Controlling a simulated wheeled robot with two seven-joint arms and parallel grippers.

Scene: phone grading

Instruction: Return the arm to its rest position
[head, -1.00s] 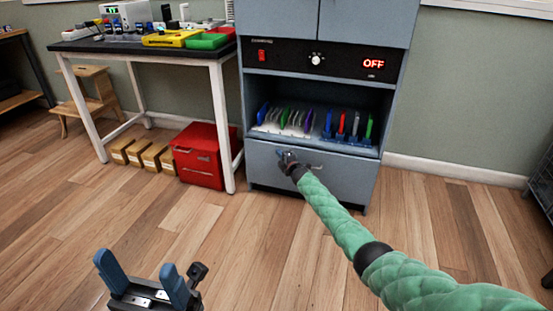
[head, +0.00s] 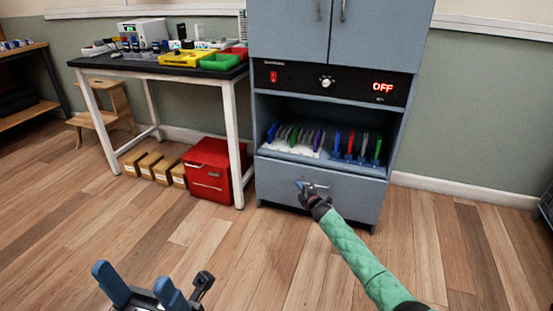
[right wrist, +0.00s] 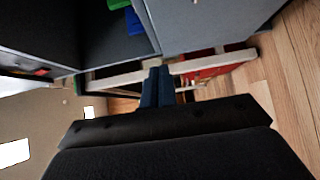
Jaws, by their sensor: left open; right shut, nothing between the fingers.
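My right arm (head: 355,255), in a green quilted sleeve, reaches from the lower right toward the grey cabinet in the head view. Its gripper (head: 299,183) appears in front of the cabinet's lower drawer (head: 350,193), by the handle; I cannot tell whether it touches. In the right wrist view its two blue fingers (right wrist: 157,70) are together with nothing between them. My left gripper (head: 138,280) is at the bottom left of the head view, its blue fingers apart and empty, above the wood floor. Its arm is out of view.
The cabinet (head: 263,135) has an open bay with phones in a white rack (head: 297,147) and a blue rack (head: 355,157); its panel reads OFF. A black-topped table (head: 150,66) stands left, with a red box (head: 208,170) below. The foreground floor (head: 240,250) is clear.

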